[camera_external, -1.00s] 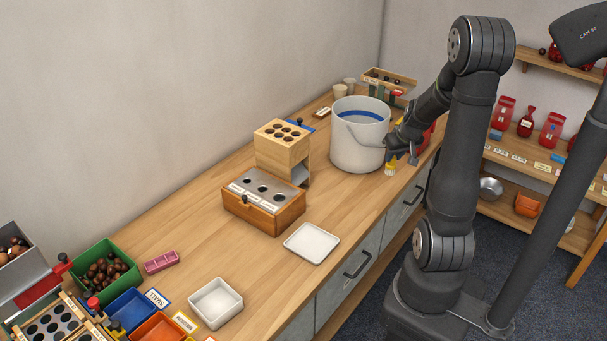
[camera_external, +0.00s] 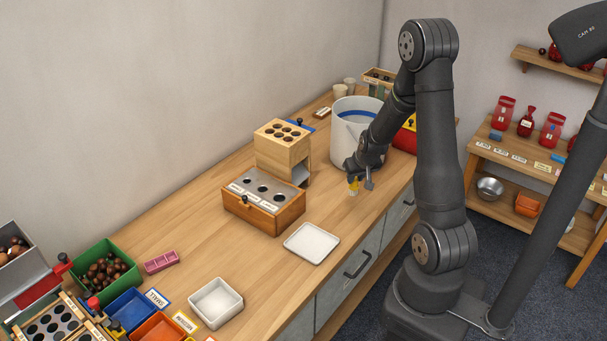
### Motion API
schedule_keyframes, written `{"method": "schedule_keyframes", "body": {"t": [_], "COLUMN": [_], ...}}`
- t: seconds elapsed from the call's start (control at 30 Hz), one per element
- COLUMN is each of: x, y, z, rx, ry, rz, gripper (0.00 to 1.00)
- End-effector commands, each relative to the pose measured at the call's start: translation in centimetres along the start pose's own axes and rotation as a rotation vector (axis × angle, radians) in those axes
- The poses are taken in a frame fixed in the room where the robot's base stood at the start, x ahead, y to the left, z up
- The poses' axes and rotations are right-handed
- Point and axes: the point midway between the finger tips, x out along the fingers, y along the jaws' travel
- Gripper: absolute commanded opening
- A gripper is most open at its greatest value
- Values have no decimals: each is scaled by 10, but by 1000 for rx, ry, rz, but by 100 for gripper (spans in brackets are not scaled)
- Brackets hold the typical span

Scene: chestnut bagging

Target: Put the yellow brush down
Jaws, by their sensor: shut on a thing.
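The yellow brush (camera_external: 353,186) is small and yellow with a paler lower end. It is at my gripper (camera_external: 358,177), which is shut on it. The brush hangs pointing down over the wooden worktop (camera_external: 335,211), in front of the white bucket. I cannot tell whether its lower end touches the wood. My gripper's fingers are small and partly hidden by the wrist.
The white bucket (camera_external: 340,128) with a blue band stands behind my arm. A wooden block with holes (camera_external: 281,146) and a wooden drawer box (camera_external: 277,215) are to the left. A white square tray (camera_external: 311,243) lies in front. Bare worktop lies between tray and bucket.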

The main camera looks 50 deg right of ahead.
Motion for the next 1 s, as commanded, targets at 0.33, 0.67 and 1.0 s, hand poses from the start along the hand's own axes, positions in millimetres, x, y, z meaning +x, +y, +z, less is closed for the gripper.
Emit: {"method": "schedule_keyframes", "body": {"t": [0.33, 0.67, 1.0], "x": [26, 39, 40], "y": [-5, -5, -4], "z": [9, 14, 15], "rx": [3, 1, 0], "ry": [-3, 1, 1], "rz": [1, 2, 3], "gripper": [0, 0, 29]}}
